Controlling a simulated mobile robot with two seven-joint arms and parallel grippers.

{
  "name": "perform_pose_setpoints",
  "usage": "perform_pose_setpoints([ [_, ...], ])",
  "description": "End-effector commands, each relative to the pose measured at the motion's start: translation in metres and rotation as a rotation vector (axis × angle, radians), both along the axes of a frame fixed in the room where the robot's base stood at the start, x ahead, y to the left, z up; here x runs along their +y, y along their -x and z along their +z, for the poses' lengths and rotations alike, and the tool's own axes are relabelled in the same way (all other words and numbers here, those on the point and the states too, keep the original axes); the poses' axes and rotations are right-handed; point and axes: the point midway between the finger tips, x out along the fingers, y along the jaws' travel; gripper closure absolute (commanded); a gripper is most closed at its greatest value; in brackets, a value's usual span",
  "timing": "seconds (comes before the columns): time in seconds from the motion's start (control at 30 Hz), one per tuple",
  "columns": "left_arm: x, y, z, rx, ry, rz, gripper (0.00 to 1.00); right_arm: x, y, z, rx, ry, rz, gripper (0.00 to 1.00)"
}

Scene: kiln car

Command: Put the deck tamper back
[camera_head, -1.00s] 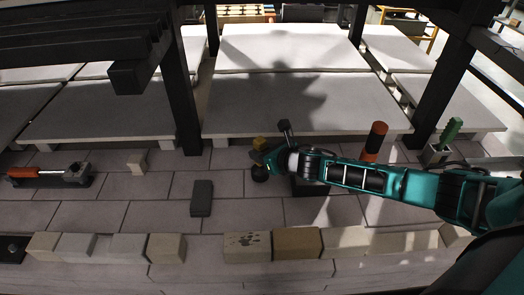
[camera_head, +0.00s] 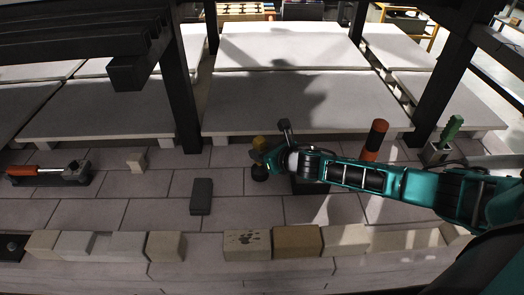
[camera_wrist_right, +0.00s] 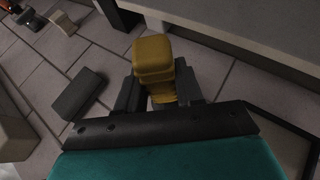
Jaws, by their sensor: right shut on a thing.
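My right gripper (camera_head: 268,160) is shut on a tool with a yellow grip (camera_head: 260,142) and a dark rounded lower end (camera_head: 260,173), which I take to be the deck tamper. In the right wrist view the yellow grip (camera_wrist_right: 153,70) stands between the two dark fingers (camera_wrist_right: 158,92). Its lower part is hidden there by the gripper. I cannot tell whether its lower end touches the tiled deck. A dark base (camera_head: 308,187) shows partly behind my right forearm, with a dark upright piece (camera_head: 287,132) near it. My left gripper is not in view.
A grey block (camera_head: 201,196) lies left of the gripper; pale bricks (camera_head: 297,241) line the front. An orange-handled tool (camera_head: 40,171) lies far left. An orange-and-black cylinder (camera_head: 375,140) and a green-handled tool (camera_head: 450,132) stand right. Dark posts (camera_head: 182,95) and pale slabs (camera_head: 300,103) stand behind.

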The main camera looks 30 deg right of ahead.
Motion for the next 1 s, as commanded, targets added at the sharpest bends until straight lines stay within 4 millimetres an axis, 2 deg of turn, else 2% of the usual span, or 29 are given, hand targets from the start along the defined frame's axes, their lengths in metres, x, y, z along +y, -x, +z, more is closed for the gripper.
perform_pose_setpoints([
  [0.7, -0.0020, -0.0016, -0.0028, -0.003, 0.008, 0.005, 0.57, 0.0004, -0.0007, -0.0049, -0.003, -0.001, 0.001, 1.00],
  [0.73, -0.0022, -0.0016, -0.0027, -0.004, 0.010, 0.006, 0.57, 0.0004, -0.0007, -0.0049, -0.003, -0.001, 0.001, 0.62],
  [1.0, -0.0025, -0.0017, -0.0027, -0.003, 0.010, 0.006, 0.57, 0.0003, -0.0003, -0.0055, -0.001, 0.000, 0.000, 0.36],
])
